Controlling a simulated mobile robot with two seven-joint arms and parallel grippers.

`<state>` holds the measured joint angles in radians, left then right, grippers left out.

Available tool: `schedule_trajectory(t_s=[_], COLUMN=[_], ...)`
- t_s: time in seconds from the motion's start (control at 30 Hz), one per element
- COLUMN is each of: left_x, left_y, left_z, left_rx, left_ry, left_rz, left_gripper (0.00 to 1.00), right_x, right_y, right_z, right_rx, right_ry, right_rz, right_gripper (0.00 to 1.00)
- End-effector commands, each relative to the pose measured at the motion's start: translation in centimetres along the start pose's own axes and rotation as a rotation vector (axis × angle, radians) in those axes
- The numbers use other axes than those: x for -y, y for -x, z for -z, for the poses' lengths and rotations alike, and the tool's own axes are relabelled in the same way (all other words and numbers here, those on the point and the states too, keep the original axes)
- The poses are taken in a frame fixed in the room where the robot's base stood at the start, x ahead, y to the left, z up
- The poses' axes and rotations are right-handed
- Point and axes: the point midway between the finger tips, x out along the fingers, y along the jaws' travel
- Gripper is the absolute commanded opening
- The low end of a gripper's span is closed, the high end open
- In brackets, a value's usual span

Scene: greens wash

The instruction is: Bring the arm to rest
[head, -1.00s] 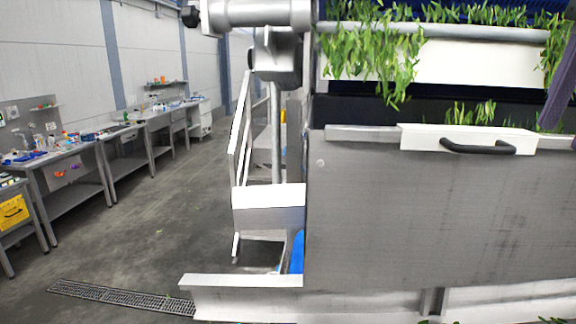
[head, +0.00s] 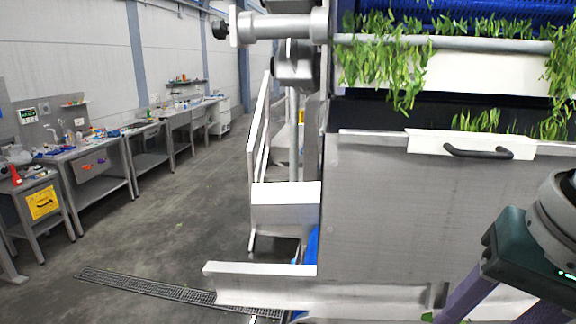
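My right gripper (head: 505,305) is in the lower right corner of the head view, in front of the washing machine. It has a dark green palm and two purple fingers that point down and to the left. A grey wrist link of my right arm shows at the right edge. My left gripper is not in view.
The steel washer panel (head: 400,215) fills the right side, with a dark handle (head: 478,153) on a white plate and green leaves (head: 385,60) above. Steel benches (head: 90,165) line the left wall. The floor (head: 180,230) between is clear, with a drain grate (head: 150,287).

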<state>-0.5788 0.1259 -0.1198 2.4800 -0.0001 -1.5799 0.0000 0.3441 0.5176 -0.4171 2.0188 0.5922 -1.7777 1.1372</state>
Motion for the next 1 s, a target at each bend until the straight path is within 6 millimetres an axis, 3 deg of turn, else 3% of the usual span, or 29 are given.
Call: schedule_trajectory(t_s=[0.03,0.2,0.4,0.6,1.0], left_x=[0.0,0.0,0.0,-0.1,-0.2], left_y=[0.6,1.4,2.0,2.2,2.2], left_z=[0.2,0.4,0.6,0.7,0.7], left_rx=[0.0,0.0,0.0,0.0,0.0], left_ry=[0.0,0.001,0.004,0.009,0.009], left_rz=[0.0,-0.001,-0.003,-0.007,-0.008], left_gripper=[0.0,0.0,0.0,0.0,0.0], right_x=[0.1,-1.5,-5.6,-8.2,-8.4], right_y=[-0.6,-1.2,-0.1,0.8,0.8], right_z=[-2.5,-8.2,-12.1,-13.4,-13.5], right_rx=[0.019,-0.008,-0.046,-0.051,-0.05], right_ry=[0.094,0.376,0.596,0.698,0.709], right_rz=[0.028,0.075,0.011,-0.056,-0.062], right_gripper=[0.5,0.5,0.5,0.5,0.5])
